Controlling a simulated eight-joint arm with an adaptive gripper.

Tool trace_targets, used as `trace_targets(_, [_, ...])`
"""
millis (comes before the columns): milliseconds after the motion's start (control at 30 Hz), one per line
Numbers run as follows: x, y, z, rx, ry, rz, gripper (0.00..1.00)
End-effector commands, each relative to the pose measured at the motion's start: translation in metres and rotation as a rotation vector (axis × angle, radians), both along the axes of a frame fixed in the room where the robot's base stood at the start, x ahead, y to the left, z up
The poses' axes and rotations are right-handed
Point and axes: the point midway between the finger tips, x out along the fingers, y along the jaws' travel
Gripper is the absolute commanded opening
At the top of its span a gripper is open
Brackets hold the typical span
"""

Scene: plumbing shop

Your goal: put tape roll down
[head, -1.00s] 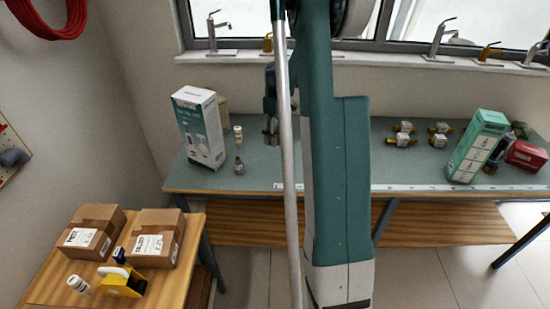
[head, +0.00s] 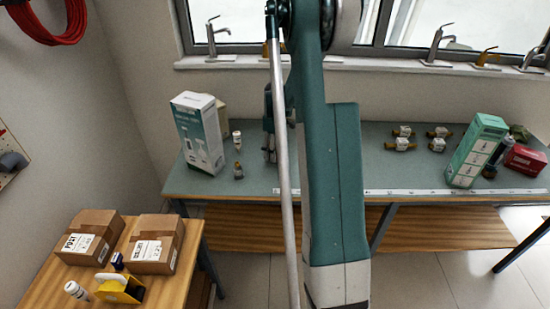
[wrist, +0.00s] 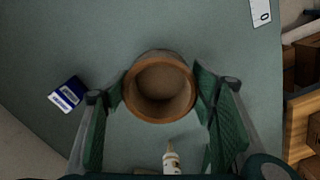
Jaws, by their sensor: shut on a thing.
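The tape roll (wrist: 160,119) shows in the wrist view as a brown ring with a deep brown inside, seen from above. My gripper (wrist: 157,92) is shut on it, with one green finger on each side. The grey-green workbench top (wrist: 225,38) lies beneath the roll; I cannot tell whether they touch. In the head view my gripper (head: 268,150) is over the left part of the bench, partly behind my own arm, and the roll is hidden there.
A pale bottle (wrist: 171,160) and a blue-and-white box (wrist: 67,94) are near the roll. In the head view a tall white-teal box (head: 197,133) stands left of my gripper. Brass valves (head: 403,138) and a green carton (head: 477,151) stand to the right.

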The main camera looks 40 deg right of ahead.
Motion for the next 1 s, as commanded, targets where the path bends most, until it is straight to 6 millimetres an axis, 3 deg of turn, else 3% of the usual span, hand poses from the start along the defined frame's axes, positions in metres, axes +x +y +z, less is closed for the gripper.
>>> trace_targets(400, [0.0, 0.0, -0.004, 0.0, 0.0, 0.0, 0.42])
trace_targets(800, [0.0, 0.0, -0.038, 0.0, 0.0, 0.0, 0.42])
trace_targets(1000, [0.0, 0.0, -0.04, 0.0, 0.0, 0.0, 0.42])
